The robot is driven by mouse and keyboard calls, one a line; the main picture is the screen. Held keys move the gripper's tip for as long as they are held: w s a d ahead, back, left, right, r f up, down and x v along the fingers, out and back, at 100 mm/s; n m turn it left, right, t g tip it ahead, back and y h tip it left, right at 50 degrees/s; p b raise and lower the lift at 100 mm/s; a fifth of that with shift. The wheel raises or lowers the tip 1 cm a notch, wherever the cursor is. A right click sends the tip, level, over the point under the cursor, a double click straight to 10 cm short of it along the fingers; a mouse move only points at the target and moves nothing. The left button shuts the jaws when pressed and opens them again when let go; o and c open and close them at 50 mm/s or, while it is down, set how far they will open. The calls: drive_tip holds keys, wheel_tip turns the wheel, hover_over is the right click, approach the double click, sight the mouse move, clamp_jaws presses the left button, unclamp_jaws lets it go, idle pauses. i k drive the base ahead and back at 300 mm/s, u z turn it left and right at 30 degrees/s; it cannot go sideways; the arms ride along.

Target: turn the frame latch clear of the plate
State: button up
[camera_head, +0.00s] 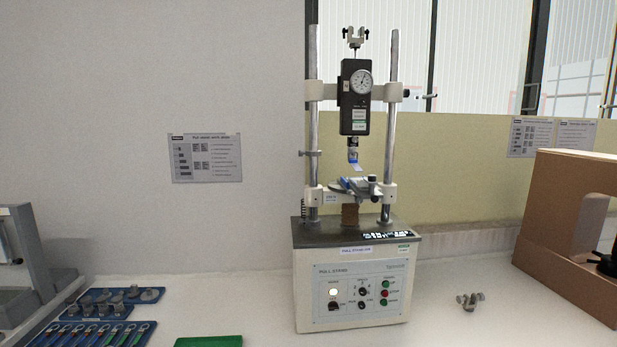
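A pull stand (352,275) with two upright steel columns stands on the bench at centre. A dark force gauge (355,98) with a round dial hangs between the columns, with a small blue-and-silver fitting (353,160) below it. A grey and blue plate-like part (350,187) lies on the lower crossbar. A small arm (310,153) sticks out from the left column at mid height. Which small part is the frame latch, and how it lies against the plate, I cannot tell at this size. My gripper is not in view.
Blue trays (100,308) with metal fittings and tools lie at the lower left, beside a grey machine (22,262). A green mat (209,342) is at the front. A wing-shaped metal part (469,300) lies right of the stand. A brown housing (570,222) stands at right.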

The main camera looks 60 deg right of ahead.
sight(371, 179)
drive_tip(key=u, duration=0.95)
drive_tip(key=k, duration=0.65)
drive_tip(key=z, duration=1.2)
